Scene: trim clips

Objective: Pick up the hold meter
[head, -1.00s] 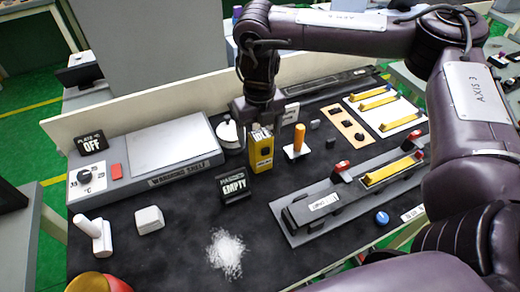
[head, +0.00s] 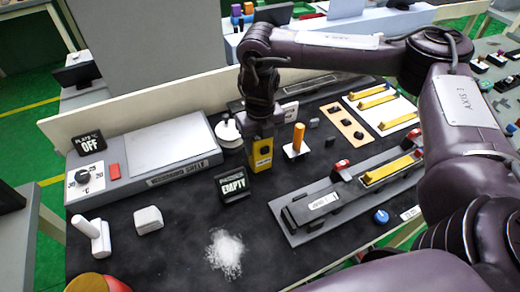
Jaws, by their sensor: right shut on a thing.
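The hold meter, a small yellow upright block (head: 262,156) with a dark round spot on its front, stands near the middle of the dark worktop. My right gripper (head: 262,140) comes down on it from above and is shut on its upper part. The jaws hide the meter's top, where its display is. The meter looks upright and at about worktop height; I cannot tell whether its base touches. My left gripper is not in view.
A black "EMPTY" sign (head: 233,184) stands just in front of the meter. A white round pot (head: 229,132) is at its left, an orange-handled tool (head: 298,139) at its right. The warming shelf (head: 150,160) lies left, a clip fixture (head: 330,205) right. White powder (head: 226,252) lies in front.

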